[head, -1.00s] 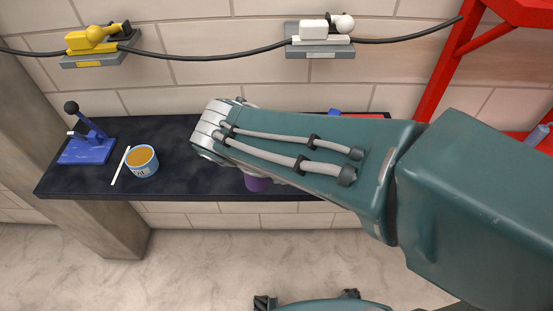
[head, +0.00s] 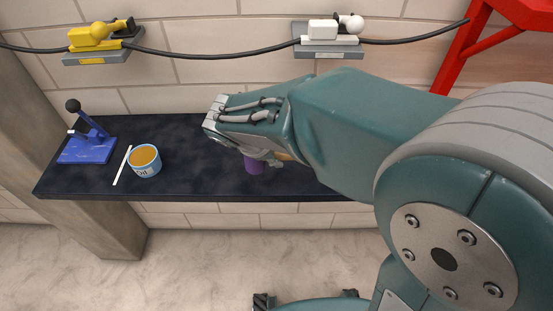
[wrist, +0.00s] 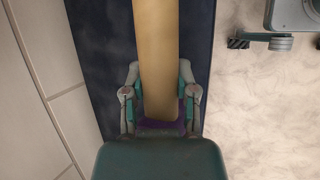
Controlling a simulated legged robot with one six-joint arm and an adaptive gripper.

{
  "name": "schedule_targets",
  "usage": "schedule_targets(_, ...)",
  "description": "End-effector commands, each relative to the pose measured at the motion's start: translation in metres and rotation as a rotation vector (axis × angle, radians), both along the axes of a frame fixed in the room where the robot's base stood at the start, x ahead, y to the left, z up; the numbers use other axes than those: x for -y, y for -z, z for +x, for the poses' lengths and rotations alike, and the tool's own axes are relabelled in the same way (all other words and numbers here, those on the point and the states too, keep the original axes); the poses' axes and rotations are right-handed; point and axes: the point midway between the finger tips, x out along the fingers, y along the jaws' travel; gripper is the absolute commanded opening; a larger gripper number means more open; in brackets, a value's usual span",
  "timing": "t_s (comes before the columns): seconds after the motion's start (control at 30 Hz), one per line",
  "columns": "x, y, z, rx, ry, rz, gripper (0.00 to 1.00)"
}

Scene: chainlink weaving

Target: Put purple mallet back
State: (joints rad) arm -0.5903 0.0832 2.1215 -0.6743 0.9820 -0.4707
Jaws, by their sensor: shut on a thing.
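The purple mallet shows as a purple part (head: 254,165) below my wrist in the head view, over the dark shelf. In the wrist view its long tan wooden handle (wrist: 156,50) runs between the two fingers of my gripper (wrist: 160,105), with a bit of purple (wrist: 165,127) close to my palm. My gripper is shut on the mallet. In the head view my wrist and arm hide most of the gripper and mallet. I cannot tell whether the mallet touches the shelf.
The dark shelf (head: 210,182) also holds a blue lever device (head: 88,148), a white stick (head: 122,166) and an oil tin (head: 144,162) at the left. A red frame (head: 468,45) stands right.

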Motion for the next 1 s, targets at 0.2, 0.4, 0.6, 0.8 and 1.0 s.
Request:
schedule_targets(0.2,0.007,0.031,0.025,-0.002,0.001,0.005,0.0)
schedule_targets(0.4,0.008,0.041,0.034,0.0,0.001,0.006,0.0)
schedule_targets(0.6,0.004,0.07,0.041,-0.004,0.0,0.0,0.0)
schedule_targets(0.8,0.004,0.077,0.041,0.0,0.0,0.003,0.0)
schedule_targets(1.0,0.007,0.079,0.041,0.0,0.001,0.005,0.0)
